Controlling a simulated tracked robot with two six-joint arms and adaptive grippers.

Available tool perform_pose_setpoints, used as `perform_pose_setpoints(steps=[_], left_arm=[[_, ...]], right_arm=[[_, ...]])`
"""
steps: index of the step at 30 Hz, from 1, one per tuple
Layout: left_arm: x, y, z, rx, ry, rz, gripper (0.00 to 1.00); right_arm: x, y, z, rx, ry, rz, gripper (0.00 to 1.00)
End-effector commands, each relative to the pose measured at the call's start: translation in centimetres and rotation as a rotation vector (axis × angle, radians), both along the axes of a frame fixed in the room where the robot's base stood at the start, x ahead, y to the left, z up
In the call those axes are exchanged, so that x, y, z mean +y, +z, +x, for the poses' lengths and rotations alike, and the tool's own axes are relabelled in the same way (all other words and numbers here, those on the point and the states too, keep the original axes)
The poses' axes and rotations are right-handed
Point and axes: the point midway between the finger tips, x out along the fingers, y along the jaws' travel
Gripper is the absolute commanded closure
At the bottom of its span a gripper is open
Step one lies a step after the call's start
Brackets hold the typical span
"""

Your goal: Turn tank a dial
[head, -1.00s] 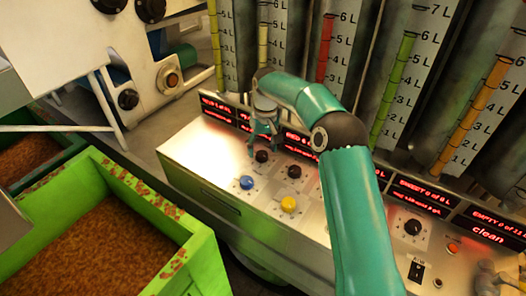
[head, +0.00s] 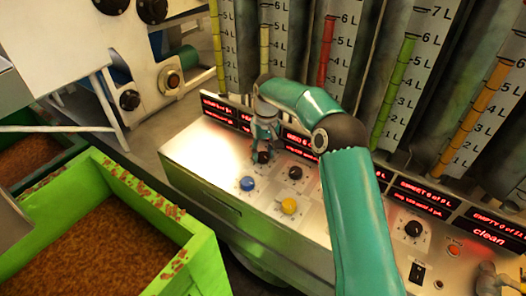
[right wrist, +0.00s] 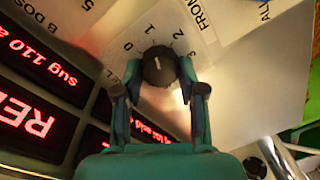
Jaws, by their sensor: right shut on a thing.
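A small black dial (head: 263,157) sits on the pale control panel, at the upper left of a group of knobs. In the right wrist view the dial (right wrist: 160,66) has a scale marked 0, 1, 2, 3 and a white mark that appears to point near 1. My right gripper (head: 263,151) reaches down over it. In the right wrist view the right gripper's fingers (right wrist: 162,84) are on either side of the dial and shut on it. The dial's full label is not readable. My left gripper is not in view.
The panel (head: 195,155) also holds a blue knob (head: 247,183), a yellow knob (head: 288,206) and another black dial (head: 295,172). Red displays (head: 425,196) and tall scaled tubes (head: 327,48) stand behind. A green bin (head: 190,262) with brown grain is at left.

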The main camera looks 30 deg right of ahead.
Motion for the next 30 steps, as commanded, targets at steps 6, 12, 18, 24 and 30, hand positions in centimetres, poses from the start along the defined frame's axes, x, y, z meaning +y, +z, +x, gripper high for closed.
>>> perform_pose_setpoints(steps=[6, 12, 18, 24, 30], left_arm=[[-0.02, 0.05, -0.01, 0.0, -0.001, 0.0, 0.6], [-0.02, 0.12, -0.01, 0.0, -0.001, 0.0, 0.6], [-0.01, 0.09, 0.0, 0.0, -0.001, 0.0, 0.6], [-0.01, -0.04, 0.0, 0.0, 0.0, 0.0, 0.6], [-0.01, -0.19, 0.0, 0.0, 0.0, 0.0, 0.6]], right_arm=[[0.05, 0.05, 0.05, -0.004, -0.048, -0.001, 0.95], [0.06, 0.07, 0.05, -0.004, -0.16, -0.001, 0.95], [0.07, 0.09, 0.02, -0.005, -0.32, -0.001, 0.95], [0.1, 0.08, 0.01, -0.005, -0.489, -0.001, 0.95], [0.12, 0.05, -0.02, -0.004, -0.633, 0.0, 0.95]])
